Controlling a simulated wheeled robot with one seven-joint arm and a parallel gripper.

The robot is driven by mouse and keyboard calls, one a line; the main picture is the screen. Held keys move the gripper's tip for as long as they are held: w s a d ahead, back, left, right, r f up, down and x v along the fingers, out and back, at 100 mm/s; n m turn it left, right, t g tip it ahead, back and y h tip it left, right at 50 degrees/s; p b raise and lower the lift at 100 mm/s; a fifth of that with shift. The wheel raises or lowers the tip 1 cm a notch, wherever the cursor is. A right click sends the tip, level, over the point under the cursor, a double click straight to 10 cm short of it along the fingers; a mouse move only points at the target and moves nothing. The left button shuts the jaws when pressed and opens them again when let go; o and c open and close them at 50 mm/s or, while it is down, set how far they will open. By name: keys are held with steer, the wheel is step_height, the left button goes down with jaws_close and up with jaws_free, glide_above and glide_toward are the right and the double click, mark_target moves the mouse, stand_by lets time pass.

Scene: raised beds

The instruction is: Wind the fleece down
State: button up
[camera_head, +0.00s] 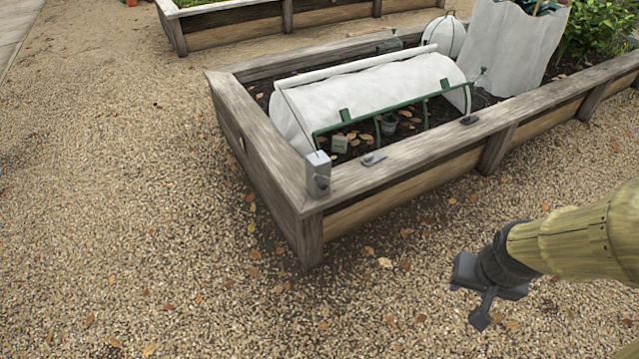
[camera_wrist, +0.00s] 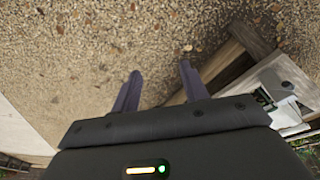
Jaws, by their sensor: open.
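The white fleece (camera_head: 375,95) covers the back and top of a low tunnel in the raised bed (camera_head: 245,140). A white roll (camera_head: 355,65) lies along its top. My gripper (camera_head: 480,300) is open and empty over the gravel, right of and nearer than that corner. Its two fingers (camera_wrist: 160,82) show apart in the wrist view, with nothing between them.
A grey clip (camera_head: 373,159) and a dark clip (camera_head: 469,120) lie on the bed's near edge. A white dome (camera_head: 445,38) and a tall white cover (camera_head: 510,45) stand beyond the tunnel. Another raised bed (camera_head: 240,28) is behind. Gravel in front is clear except for leaves.

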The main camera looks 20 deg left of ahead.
steer(key=w+a+f+m+t+y, duration=0.1)
steer(key=w+a+f+m+t, duration=0.1)
steer(key=w+a+f, duration=0.35)
steer(key=m+t+y+b, duration=0.2)
steer(key=m+t+y, duration=0.6)
steer(key=m+y, duration=0.65)
glide_toward(325, 188)
steer(key=s+d, duration=0.1)
steer(key=s+d+r+m+h, duration=0.1)
steer(key=s+d+m+h, duration=0.1)
steer(key=s, duration=0.1)
steer(key=shift+r+h, duration=0.25)
steer(key=shift+r, duration=0.15)
steer(key=b+x, duration=0.1)
steer(key=x, duration=0.4)
steer(key=b+x, duration=0.2)
steer(key=x, duration=0.4)
steer(key=b+x, duration=0.2)
steer(key=x, duration=0.3)
steer(key=shift+a+f, duration=0.3)
steer(key=shift+w+a+r, duration=0.15)
steer(key=shift+w+a, duration=0.1)
steer(key=shift+w, duration=0.05)
